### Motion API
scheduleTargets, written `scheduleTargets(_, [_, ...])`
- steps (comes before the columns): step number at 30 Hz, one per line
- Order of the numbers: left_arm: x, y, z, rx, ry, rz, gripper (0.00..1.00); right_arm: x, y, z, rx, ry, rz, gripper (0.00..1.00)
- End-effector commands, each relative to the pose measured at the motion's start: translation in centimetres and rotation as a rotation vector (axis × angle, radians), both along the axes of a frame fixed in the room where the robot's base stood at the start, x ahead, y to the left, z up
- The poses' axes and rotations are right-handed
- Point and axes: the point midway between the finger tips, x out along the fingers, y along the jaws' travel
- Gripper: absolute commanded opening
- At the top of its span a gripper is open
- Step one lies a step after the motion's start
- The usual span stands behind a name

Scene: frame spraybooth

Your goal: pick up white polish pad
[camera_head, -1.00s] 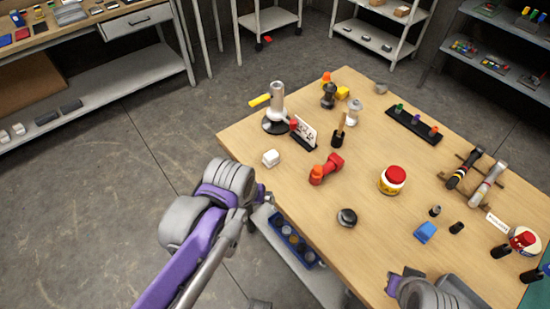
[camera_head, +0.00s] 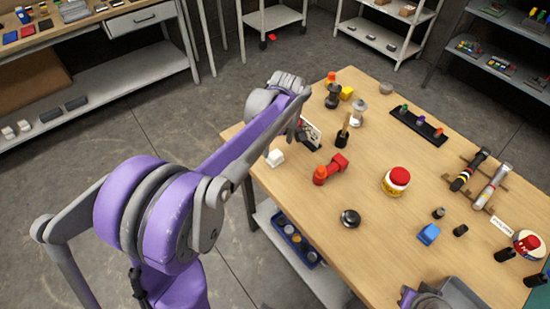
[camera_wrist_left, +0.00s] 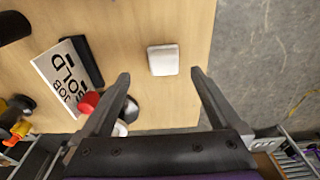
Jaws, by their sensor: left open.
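The white polish pad (camera_head: 276,157) is a small white block lying near the left edge of the wooden table. It also shows in the left wrist view (camera_wrist_left: 163,60), flat on the wood close to the table edge. My left gripper (camera_wrist_left: 160,75) is open and empty, with its two fingers on either side of the pad's line, just short of it in the picture. In the head view my left arm reaches over the table's far left corner, and its fingers are mostly hidden. Only a piece of my right arm shows at the bottom; its gripper is out of view.
A sign card (camera_wrist_left: 62,75) in a black stand is beside the pad. A red-orange object (camera_head: 330,170), a black round puck (camera_head: 350,218) and a red-lidded jar (camera_head: 396,181) stand on the wooden table (camera_head: 385,240). Bare floor lies past the table edge.

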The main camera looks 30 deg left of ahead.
Motion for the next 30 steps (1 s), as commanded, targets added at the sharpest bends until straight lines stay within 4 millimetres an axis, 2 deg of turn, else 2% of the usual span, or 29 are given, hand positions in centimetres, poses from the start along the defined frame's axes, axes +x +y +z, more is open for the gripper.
scheduleTargets(5, [-0.1, 0.3, -1.3, 0.0, -0.001, 0.0, 0.97, 0.0, 0.0, 0.0, 0.0, 0.0, 0.0, 0.0])
scheduleTargets(13, [-0.4, 0.9, -5.1, 0.0, -0.001, -0.001, 0.97, 0.0, 0.0, 0.0, 0.0, 0.0, 0.0, 0.0])
scheduleTargets(22, [-0.3, 0.9, -5.6, 0.0, -0.001, -0.002, 0.97, 0.0, 0.0, 0.0, 0.0, 0.0, 0.0, 0.0])
scheduleTargets(23, [-0.3, 0.9, -5.6, 0.0, -0.001, -0.002, 0.94, 0.0, 0.0, 0.0, 0.0, 0.0, 0.0, 0.0])
scheduleTargets(30, [-0.3, 0.9, -5.6, 0.0, -0.001, -0.002, 0.51, 0.0, 0.0, 0.0, 0.0, 0.0, 0.0, 0.0])
